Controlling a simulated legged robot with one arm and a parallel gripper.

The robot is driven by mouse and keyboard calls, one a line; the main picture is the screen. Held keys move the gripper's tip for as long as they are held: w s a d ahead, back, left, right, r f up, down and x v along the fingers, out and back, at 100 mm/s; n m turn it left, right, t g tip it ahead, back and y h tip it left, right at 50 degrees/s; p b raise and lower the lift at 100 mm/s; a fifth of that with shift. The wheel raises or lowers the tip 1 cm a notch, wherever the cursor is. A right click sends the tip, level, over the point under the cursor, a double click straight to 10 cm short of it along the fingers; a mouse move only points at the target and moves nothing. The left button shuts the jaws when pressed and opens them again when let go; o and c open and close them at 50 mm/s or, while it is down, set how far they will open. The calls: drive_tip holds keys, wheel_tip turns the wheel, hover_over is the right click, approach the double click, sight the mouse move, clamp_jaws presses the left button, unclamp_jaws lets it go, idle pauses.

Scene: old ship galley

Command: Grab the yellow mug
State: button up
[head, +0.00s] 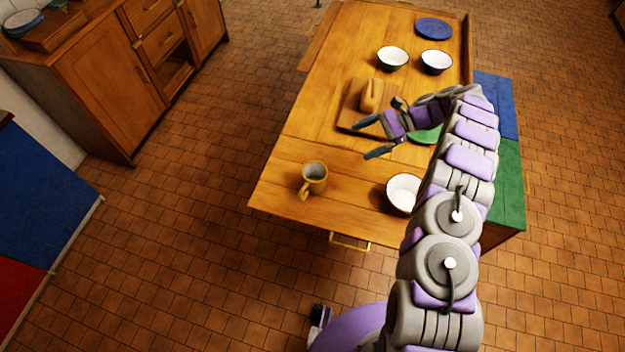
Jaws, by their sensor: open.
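The yellow mug (311,182) stands upright near the front left corner of the wooden table (275,189). Its handle faces toward the lower left, and its inside looks grey. My gripper (368,138) is open and empty, with its two fingers spread and pointing left. It is above the table, up and to the right of the mug in the picture, and apart from it. My arm reaches in from the lower right and hides part of the table's right side.
A white bowl (402,193) stands right of the mug. Behind are a cutting board (352,116) with a loaf-like item (371,95), a green plate (425,135), two bowls (392,58) and a blue plate (434,28). A wooden cabinet (110,80) stands left, with clear floor between.

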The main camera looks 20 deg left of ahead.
wheel_tip(320, 180, down, 5)
drive_tip(key=m, duration=0.1)
approach(316, 171)
drive_tip(key=s+a, duration=0.1)
drive_tip(key=s+a+r, duration=0.1)
drive_tip(key=s, duration=0.1)
drive_tip(key=s+a+r, duration=0.1)
drive_tip(key=shift+s+r+b, duration=0.1)
drive_tip(key=shift+s+b, duration=0.2)
drive_tip(key=shift+b, duration=0.1)
drive_tip(key=shift+s+b+x, duration=0.2)
drive_tip(key=shift+b+x, duration=0.4)
drive_tip(key=shift+x, duration=2.05)
drive_tip(key=shift+r, duration=0.2)
drive_tip(key=c, duration=0.9)
drive_tip(key=shift+r, duration=0.1)
drive_tip(key=shift+c, duration=0.2)
